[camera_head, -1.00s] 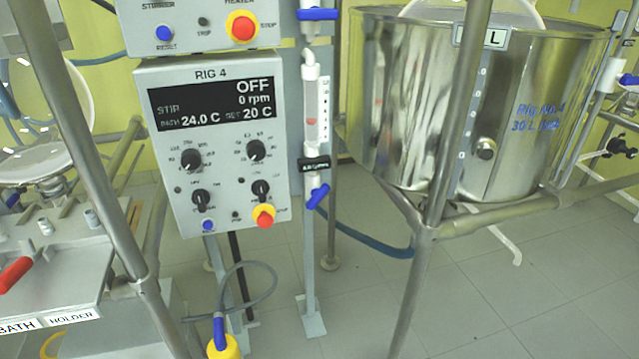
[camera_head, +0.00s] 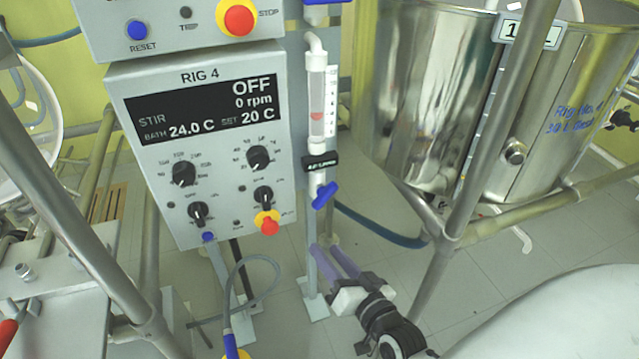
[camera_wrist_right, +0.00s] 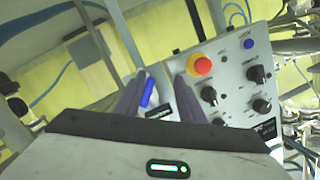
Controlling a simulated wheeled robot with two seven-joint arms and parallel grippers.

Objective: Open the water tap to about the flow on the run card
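The blue tap handle (camera_head: 325,195) sits at the bottom of the white flow tube (camera_head: 317,105), slanted up to the right. The tube holds a reddish float beside a scale. A small black label (camera_head: 321,162) is just above the handle; its text is too small to read surely. My right gripper (camera_head: 333,251), with purple fingers, is open and empty below the handle in the head view. In the right wrist view the blue handle (camera_wrist_right: 148,93) shows between the fingers (camera_wrist_right: 160,78), closer to the left one; contact is not visible. My left gripper is not in view.
The RIG 4 control box (camera_head: 205,140), with knobs and a red stop button (camera_head: 268,223), stands left of the tap. A steel vessel (camera_head: 420,100) and its frame pole (camera_head: 490,140) stand to the right. A blue hose (camera_head: 385,236) runs behind. Another blue handle (camera_head: 325,2) is above.

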